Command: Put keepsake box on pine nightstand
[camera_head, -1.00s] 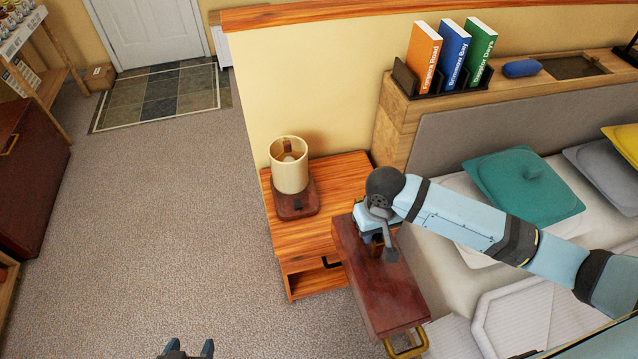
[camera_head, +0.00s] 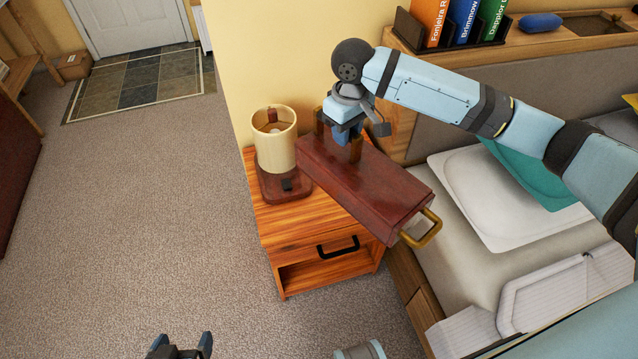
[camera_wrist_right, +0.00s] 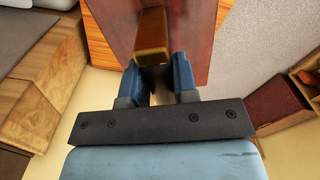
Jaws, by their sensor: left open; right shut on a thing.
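The keepsake box (camera_head: 365,188) is a long dark red wooden box with a brass-coloured end handle. In the right wrist view the blue fingers (camera_wrist_right: 160,80) close around part of the box (camera_wrist_right: 195,25). The pine nightstand (camera_head: 290,215) is orange striped wood, with an open lower shelf. The box is over its right part and overhangs toward the bed; I cannot tell whether it touches the top. My left gripper (camera_head: 180,347) is open and empty at the bottom edge.
A lamp (camera_head: 275,145) with a cream shade and dark red base stands on the nightstand's left, close to the box. The bed (camera_head: 440,265) is at right. A ledge behind holds a book rack (camera_head: 440,48). Carpet at left is clear.

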